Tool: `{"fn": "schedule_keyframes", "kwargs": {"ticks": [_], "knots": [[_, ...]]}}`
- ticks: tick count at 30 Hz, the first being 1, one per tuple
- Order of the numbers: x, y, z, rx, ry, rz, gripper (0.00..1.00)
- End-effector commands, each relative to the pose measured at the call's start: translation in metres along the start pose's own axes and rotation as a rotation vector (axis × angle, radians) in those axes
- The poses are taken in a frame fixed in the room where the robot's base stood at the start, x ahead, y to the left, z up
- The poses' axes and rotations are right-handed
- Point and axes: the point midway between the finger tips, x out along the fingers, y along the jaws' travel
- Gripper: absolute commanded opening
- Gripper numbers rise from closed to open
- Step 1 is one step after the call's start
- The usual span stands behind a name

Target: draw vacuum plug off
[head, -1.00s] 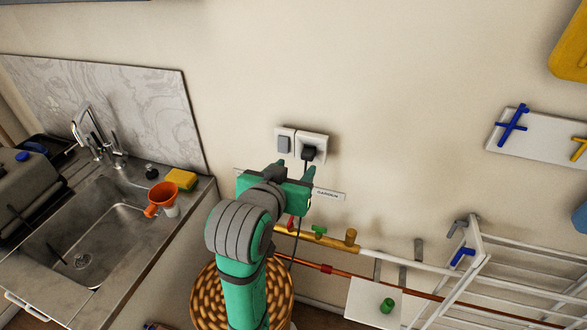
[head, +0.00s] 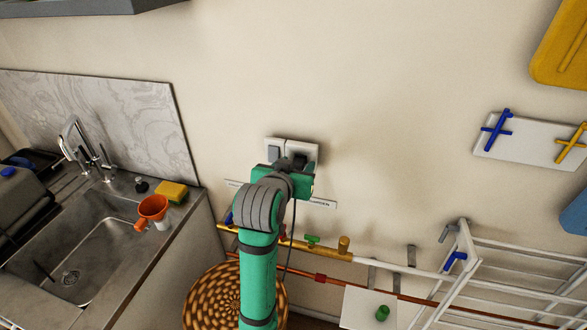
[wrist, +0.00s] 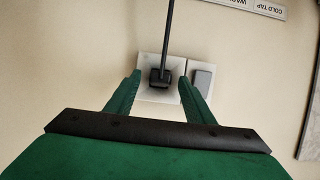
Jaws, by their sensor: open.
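The black vacuum plug (wrist: 160,78) sits in the white wall socket (wrist: 147,94). Its dark cord leaves the plug and runs down the wall. In the head view the plug (head: 299,160) is mostly hidden behind my gripper, and the socket (head: 313,150) shows just above it. My gripper (wrist: 158,88) is open and empty, its two green fingers on either side of the plug in the wrist view. The fingertips appear close to the wall plate; I cannot tell whether they touch the plug. A grey switch (wrist: 202,79) is beside the socket.
Below the socket are a label strip (head: 322,204), a yellow pipe with coloured taps (head: 312,240) and a woven basket (head: 215,300). A sink counter (head: 150,245) stands left, a white drying rack (head: 500,265) right. The wall above is clear.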

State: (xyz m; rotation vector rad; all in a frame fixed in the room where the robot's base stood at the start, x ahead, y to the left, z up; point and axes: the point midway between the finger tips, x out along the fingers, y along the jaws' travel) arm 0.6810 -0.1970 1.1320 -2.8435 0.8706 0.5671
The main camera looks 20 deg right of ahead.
Motion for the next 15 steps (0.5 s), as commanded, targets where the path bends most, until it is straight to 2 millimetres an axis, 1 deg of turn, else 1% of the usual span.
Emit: {"fn": "schedule_keyframes", "kwargs": {"ticks": [8, 9, 10, 11, 12, 14, 15], "knots": [[0.0014, 0.0000, -0.0003, 0.000, 0.001, 0.000, 0.48], [0.0013, 0.0000, -0.0003, 0.000, 0.001, 0.000, 0.44], [0.0013, 0.0000, -0.0003, 0.000, 0.001, 0.000, 0.36], [0.0013, 0.0000, -0.0003, 0.000, 0.001, 0.000, 0.29], [0.0012, 0.0000, -0.0003, 0.000, 0.001, 0.000, 0.20], [0.0012, 0.0000, -0.0003, 0.000, 0.001, 0.000, 0.05], [0.0012, 0.0000, -0.0003, 0.000, 0.001, 0.000, 0.04]]}}
